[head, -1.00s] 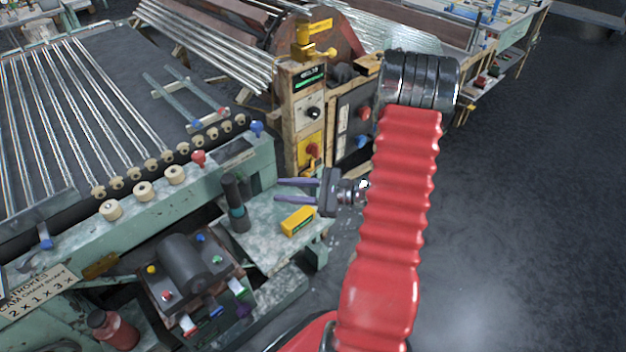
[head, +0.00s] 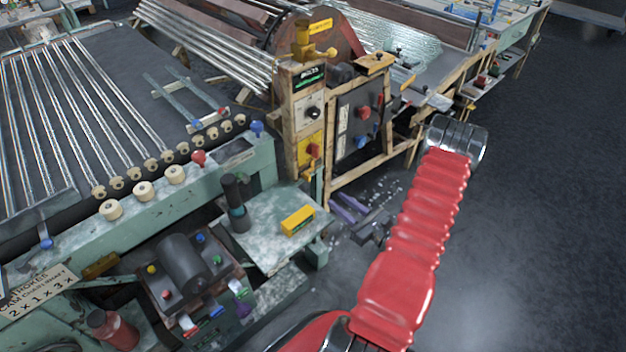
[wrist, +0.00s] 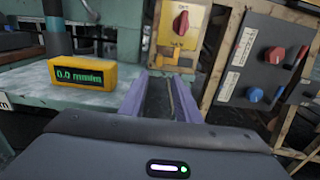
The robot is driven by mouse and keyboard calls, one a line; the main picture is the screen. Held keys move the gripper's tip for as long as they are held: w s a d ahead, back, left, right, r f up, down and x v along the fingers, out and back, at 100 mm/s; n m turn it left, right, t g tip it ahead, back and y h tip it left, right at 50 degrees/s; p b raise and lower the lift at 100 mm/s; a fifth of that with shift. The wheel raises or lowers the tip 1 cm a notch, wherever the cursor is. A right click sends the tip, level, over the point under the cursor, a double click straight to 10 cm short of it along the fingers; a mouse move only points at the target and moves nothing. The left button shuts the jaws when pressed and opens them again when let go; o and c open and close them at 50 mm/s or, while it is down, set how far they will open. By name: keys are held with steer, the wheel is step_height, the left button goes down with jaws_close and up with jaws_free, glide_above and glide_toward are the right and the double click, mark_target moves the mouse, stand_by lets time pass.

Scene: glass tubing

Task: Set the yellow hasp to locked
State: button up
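My gripper (head: 349,208) has two purple fingers that are apart with nothing between them. It hangs low, right of the green bench's corner, and its fingers also show in the wrist view (wrist: 158,98). In the wrist view the fingers point at the base of a yellow panel (wrist: 190,50) with a red knob (wrist: 181,22). The panel is on a wooden post in the head view (head: 304,156). A small yellow fitting (head: 312,170) hangs below it. I cannot tell surely whether this is the yellow hasp, or its setting.
A yellow display box (head: 298,220) and a dark cylinder (head: 236,204) stand on the green bench. A dark panel (head: 352,140) with red and blue knobs stands right of the post. A yellow fitting with a handle (head: 304,42) tops the post. Open floor lies right.

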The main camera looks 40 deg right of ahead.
mark_target(310, 179)
steer(key=w, duration=1.4)
steer(key=shift+a, duration=0.25)
steer(key=shift+s, duration=0.1)
jaws_close()
stand_by(0.4)
